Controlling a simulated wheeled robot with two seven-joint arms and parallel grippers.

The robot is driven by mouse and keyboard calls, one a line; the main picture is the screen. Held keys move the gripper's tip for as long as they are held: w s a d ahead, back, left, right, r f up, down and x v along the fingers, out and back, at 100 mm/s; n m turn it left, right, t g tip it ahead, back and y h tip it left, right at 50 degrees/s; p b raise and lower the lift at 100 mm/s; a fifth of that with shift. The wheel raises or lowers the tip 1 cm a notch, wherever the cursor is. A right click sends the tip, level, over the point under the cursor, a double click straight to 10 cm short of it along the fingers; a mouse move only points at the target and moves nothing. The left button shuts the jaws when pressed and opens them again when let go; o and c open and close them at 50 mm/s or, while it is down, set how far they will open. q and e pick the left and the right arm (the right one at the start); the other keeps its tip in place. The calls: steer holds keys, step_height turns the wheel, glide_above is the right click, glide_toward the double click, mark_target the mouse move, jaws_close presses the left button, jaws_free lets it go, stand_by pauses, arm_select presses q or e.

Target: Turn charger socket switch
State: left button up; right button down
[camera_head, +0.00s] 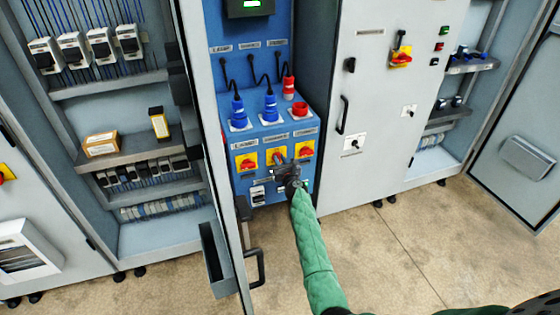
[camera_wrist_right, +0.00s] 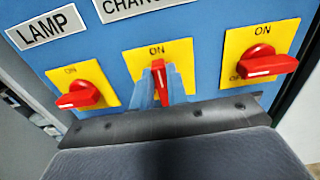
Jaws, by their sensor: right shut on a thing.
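The charger socket switch is the middle one of three red rotary switches on yellow plates on a blue panel. It is partly covered by my gripper in the head view (camera_head: 279,157) and shows clearly in the right wrist view (camera_wrist_right: 160,82). Its red handle stands nearly upright, towards the ON mark. My right gripper (camera_head: 283,165) is shut on this handle, with one finger on each side, as the right wrist view (camera_wrist_right: 159,88) shows. A label starting "CHA" (camera_wrist_right: 140,6) is above it, cut by the frame edge. My left gripper is not in view.
The left switch (camera_wrist_right: 80,96), near the LAMP label (camera_wrist_right: 46,26), and the right switch (camera_wrist_right: 262,64) have roughly sideways handles. Blue plugs (camera_head: 238,112) and a red plug (camera_head: 289,88) sit above. An open cabinet door (camera_head: 216,262) stands close left of my right arm.

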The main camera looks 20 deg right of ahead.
arm_select(q)
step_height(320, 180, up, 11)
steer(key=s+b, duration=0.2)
steer(key=b, duration=0.1)
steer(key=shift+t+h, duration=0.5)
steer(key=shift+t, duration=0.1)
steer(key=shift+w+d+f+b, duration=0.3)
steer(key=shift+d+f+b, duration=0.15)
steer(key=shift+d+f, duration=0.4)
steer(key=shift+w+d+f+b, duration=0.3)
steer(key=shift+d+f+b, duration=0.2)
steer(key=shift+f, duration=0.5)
arm_select(e)
steer(key=shift+a+f+n, duration=0.35)
steer(key=shift+n, duration=2.6)
steer(key=shift+a+f+n, duration=0.3)
steer(key=shift+n, duration=2.6)
steer(key=shift+a+f+n, duration=0.35)
steer(key=shift+n, duration=2.6)
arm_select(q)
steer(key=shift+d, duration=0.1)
arm_select(e)
steer(key=c, duration=1.4)
jaws_free()
